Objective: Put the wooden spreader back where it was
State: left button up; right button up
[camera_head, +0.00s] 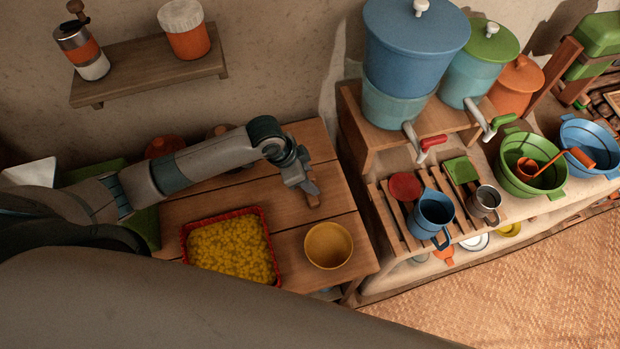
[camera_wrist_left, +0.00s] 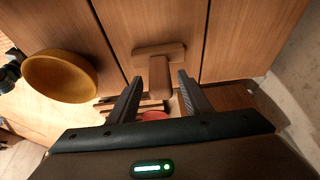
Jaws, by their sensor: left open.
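The wooden spreader (camera_wrist_left: 159,52) is T-shaped, with a crossbar and a short handle, in the left wrist view. Its handle points toward my left gripper (camera_wrist_left: 160,80), whose two fingers are apart, one on each side of the handle. In the head view my left gripper (camera_head: 304,187) is over the right part of the wooden table (camera_head: 285,212). A small part of the spreader (camera_head: 313,201) shows beside the fingertips; the rest is hidden.
A yellow bowl (camera_head: 329,246) stands at the table's front right, near a red tray (camera_head: 184,250) of yellow pieces. A slatted rack with a blue mug (camera_head: 433,214) is to the right. A wall shelf (camera_head: 150,78) holds a grinder and a jar.

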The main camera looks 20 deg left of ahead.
pick_arm(q)
jog(key=b+v, duration=0.2)
jog(key=v, duration=0.9)
